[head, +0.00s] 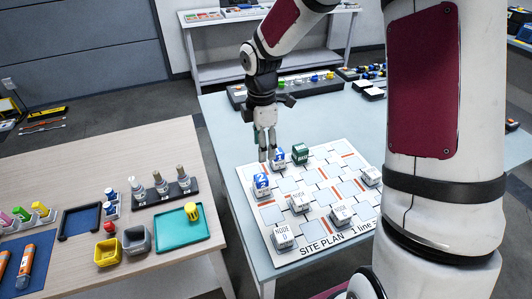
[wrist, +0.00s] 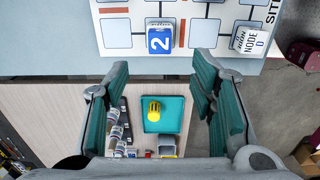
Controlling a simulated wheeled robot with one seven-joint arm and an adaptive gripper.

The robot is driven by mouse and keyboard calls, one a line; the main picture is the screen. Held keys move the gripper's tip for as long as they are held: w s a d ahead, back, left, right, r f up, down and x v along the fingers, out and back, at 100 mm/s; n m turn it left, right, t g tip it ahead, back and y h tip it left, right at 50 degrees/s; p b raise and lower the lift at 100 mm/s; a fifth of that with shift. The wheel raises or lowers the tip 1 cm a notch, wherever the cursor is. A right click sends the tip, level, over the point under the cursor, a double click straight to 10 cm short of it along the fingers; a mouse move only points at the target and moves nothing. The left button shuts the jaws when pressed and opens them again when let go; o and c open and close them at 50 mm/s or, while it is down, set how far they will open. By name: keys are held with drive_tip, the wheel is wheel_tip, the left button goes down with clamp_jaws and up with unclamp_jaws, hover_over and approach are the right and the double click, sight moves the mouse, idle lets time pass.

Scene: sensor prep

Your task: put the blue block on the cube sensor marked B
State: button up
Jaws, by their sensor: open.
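The block marked 2 also shows in the wrist view (wrist: 160,39). White cube sensors marked NODE stand on the board: a front-left one (head: 283,237), a middle one (head: 299,202), one right of it (head: 341,214) and one at the right (head: 371,176). I cannot read which is B. My gripper (head: 267,156) is open and empty, pointing down near the board's back-left part, behind the block marked 2.
A green BASE block (head: 300,153) stands close right of the farther blue one. A wooden table (head: 165,270) at left holds a teal tray (head: 170,240) with a yellow piece (head: 192,211), and small bins. A gap separates the tables. The pale table's left front is clear.

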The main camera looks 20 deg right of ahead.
drive_tip(key=s+d+r+m+t+h, duration=0.1)
drive_tip(key=s+r+m+t+h, duration=0.1)
drive_tip(key=s+r+m, duration=0.95)
drive_tip(key=s+r+m+t+y, duration=0.1)
drive_tip(key=s+r+m, duration=0.2)
drive_tip(key=s, duration=0.4)
drive_tip(key=s+r+m+t+y, duration=0.1)
drive_tip(key=s+r+m, duration=0.2)
drive_tip(key=s, duration=0.4)
drive_tip(key=shift+a+r+t, duration=0.35)
drive_tip(key=shift+r+t, duration=0.05)
drive_tip(key=shift+r, duration=0.5)
drive_tip(key=shift+m, duration=0.25)
